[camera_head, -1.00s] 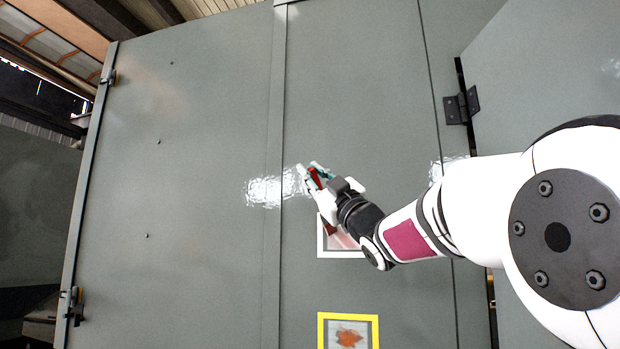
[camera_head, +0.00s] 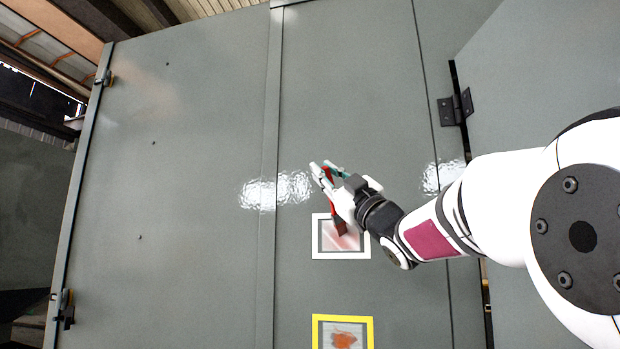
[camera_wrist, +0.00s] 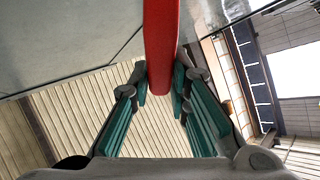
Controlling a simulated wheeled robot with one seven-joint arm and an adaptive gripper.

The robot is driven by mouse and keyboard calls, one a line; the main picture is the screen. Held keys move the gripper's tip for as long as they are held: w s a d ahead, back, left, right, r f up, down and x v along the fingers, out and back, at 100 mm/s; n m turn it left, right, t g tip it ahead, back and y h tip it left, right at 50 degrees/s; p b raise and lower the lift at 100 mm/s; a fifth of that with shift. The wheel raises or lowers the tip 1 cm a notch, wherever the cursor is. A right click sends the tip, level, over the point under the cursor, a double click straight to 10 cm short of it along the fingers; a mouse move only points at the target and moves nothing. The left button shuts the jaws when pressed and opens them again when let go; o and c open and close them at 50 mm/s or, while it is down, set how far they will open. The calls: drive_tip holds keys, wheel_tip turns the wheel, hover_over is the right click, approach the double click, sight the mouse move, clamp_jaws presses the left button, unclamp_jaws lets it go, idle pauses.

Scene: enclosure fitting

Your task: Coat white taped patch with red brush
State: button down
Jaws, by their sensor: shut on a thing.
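The white taped patch (camera_head: 318,248) is a white square frame on the grey door panel, with reddish-pink streaks over part of its inside. My gripper (camera_head: 326,176) is in front of the panel, just above the patch, and is shut on the red brush (camera_head: 331,207). The brush's dark red head hangs down over the inside of the white frame; whether it touches the surface I cannot tell. In the wrist view the red handle (camera_wrist: 160,40) sits between the green-padded fingers (camera_wrist: 160,84). The brush head is out of that view.
A yellow taped patch (camera_head: 343,319) with an orange-brown blotch is below the white one. A black hinge (camera_head: 455,107) and an angled grey panel (camera_head: 505,85) are at the right. Latches (camera_head: 66,308) line the left edge. The panel left of the patches is clear.

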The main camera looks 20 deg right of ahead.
drive_tip(key=s+d, duration=0.2)
drive_tip(key=d, duration=0.1)
drive_tip(key=s+d+b, duration=0.1)
drive_tip(key=d, duration=0.1)
drive_tip(key=shift+s+f, duration=0.1)
idle(0.9)
drive_tip(key=shift+a, duration=0.15)
drive_tip(key=w+a+b, duration=0.3)
drive_tip(key=w+a, duration=0.3)
drive_tip(key=a, duration=0.2)
drive_tip(key=shift+a+b, duration=0.15)
drive_tip(key=shift+b, duration=0.25)
idle(1.4)
drive_tip(key=s+a+b, duration=0.2)
drive_tip(key=s+a, duration=0.1)
drive_tip(key=s, duration=0.2)
drive_tip(key=shift+a+b, duration=0.2)
drive_tip(key=shift+b, duration=0.1)
drive_tip(key=shift+s, duration=0.1)
idle(0.4)
